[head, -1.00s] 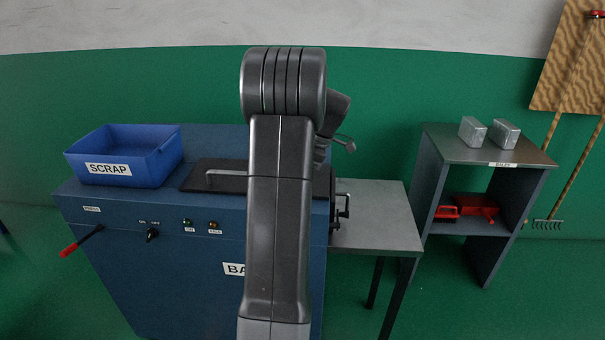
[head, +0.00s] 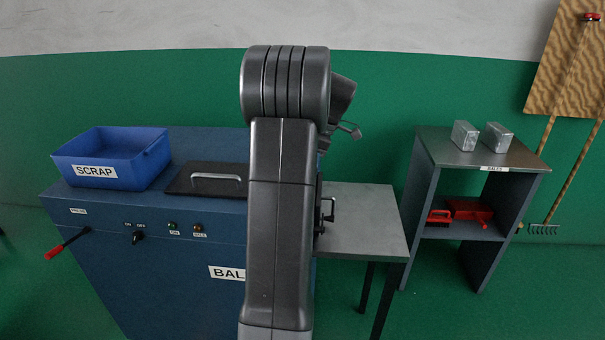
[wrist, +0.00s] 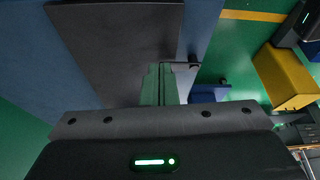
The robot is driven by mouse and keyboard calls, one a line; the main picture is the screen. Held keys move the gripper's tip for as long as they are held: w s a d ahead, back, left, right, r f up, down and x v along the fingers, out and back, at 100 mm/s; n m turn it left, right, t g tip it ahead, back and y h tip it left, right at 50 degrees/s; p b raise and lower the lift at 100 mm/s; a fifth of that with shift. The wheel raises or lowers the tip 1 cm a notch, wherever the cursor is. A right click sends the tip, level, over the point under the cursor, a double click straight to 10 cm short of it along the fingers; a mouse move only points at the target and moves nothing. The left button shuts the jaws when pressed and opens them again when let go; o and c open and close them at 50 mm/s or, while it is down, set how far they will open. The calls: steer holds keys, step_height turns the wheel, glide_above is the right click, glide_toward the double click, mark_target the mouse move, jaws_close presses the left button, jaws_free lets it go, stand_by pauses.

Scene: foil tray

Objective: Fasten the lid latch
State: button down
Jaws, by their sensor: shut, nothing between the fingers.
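The dark lid (head: 204,179) with its pale bar handle (head: 216,177) lies flat on top of the blue baler (head: 110,235). My arm covers its right end. A dark metal latch (head: 327,208) shows at the baler's right side, partly behind my arm; I cannot tell its exact position. My gripper (head: 350,131) is mostly hidden behind my arm, above and a little right of the latch in the picture. In the wrist view the shut, empty fingers (wrist: 169,70) point toward the edge of a dark panel (wrist: 120,40), apparently the lid, beside a small dark knob (wrist: 194,66).
A blue SCRAP bin (head: 112,170) sits on the baler's left. A red-handled lever (head: 56,251) sticks out at the front left. A grey side table (head: 365,215) adjoins the right. A shelf (head: 465,160) holds two silver bales (head: 481,136) and red tools.

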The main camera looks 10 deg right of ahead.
steer(key=v, duration=0.5)
steer(key=shift+d+r, duration=0.2)
steer(key=shift+f, duration=0.15)
